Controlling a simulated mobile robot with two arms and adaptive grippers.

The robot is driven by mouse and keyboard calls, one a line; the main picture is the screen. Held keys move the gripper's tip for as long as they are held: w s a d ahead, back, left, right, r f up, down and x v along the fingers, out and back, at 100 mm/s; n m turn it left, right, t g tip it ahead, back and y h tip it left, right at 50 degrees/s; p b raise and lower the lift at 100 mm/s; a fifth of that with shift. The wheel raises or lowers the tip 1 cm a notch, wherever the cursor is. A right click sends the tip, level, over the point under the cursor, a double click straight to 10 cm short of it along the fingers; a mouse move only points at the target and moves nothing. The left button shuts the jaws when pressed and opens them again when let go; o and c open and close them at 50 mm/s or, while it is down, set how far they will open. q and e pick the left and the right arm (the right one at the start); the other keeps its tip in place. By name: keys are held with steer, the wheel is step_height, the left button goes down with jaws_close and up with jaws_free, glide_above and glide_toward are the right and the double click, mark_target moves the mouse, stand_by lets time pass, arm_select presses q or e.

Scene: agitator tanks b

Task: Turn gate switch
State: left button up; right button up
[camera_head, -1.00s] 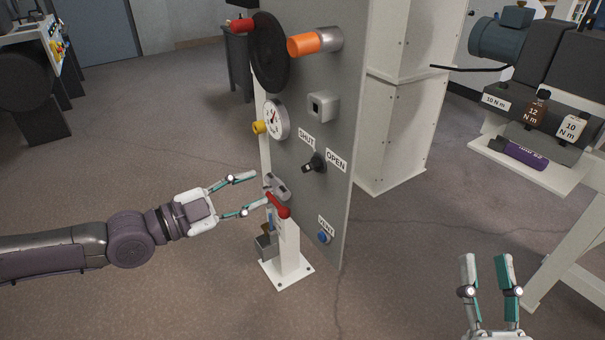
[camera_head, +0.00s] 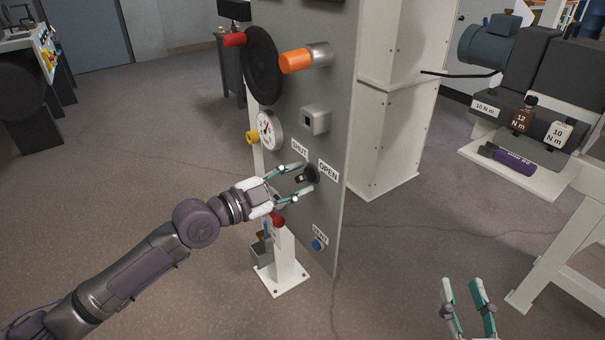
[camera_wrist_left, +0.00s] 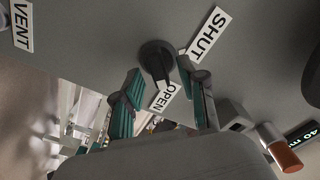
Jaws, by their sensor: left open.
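The gate switch (camera_head: 309,176) is a black rotary knob on the grey panel, between the SHUT label (camera_head: 299,149) and the OPEN label (camera_head: 328,171). It also shows in the left wrist view (camera_wrist_left: 156,58), with its pointer bar toward the OPEN label (camera_wrist_left: 160,98). My left gripper (camera_head: 296,182) is open at the switch, one finger above and one below the knob. In the wrist view the fingers stand on either side of the knob's bar; I cannot tell whether they touch it. My right gripper (camera_head: 468,288) is open and empty at the lower right.
Around the switch are a dial gauge (camera_head: 268,130), a grey square fitting (camera_head: 316,120), an orange-ended cylinder (camera_head: 301,60), a black handwheel (camera_head: 263,64) and a blue VENT button (camera_head: 319,244). A red-handled lever on a white post (camera_head: 284,250) stands below my left gripper.

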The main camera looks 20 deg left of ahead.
arm_select(q)
steer(key=shift+x, duration=0.9)
arm_select(e)
steer(key=shift+f, duration=0.2)
arm_select(q)
steer(key=shift+c, duration=0.4)
steer(key=c, duration=0.7)
